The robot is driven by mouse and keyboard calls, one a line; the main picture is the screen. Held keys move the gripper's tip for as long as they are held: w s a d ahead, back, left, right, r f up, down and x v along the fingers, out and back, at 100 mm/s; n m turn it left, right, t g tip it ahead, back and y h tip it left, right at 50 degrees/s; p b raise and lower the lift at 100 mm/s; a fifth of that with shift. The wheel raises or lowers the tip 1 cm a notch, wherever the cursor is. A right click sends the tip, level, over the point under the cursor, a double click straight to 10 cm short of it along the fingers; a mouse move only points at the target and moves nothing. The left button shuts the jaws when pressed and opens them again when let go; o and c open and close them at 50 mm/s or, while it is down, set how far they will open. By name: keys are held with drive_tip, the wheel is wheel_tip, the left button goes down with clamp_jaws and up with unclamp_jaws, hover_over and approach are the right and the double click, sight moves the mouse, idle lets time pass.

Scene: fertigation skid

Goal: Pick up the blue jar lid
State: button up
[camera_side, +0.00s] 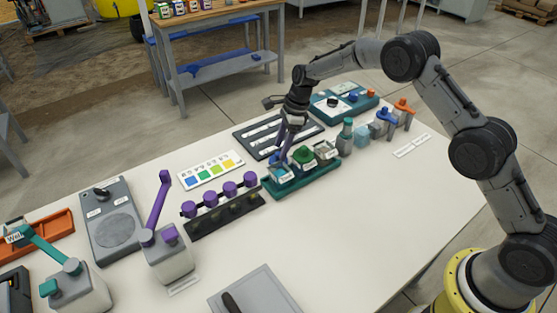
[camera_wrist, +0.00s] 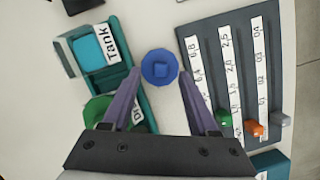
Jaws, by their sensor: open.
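How far the tips are above the lid is hard to tell. In the side view my gripper (camera_side: 280,157) points down behind the teal tray, and the lid is not clearly made out there.
The teal tray (camera_wrist: 128,73) holds a blue block labelled Tank (camera_wrist: 92,50) and a green-topped jar (camera_wrist: 97,108), close on the left. The slider board (camera_wrist: 205,35) with green, orange and grey knobs is close on the right.

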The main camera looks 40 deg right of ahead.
drive_tip(key=shift+x, duration=1.1)
clamp_jaws()
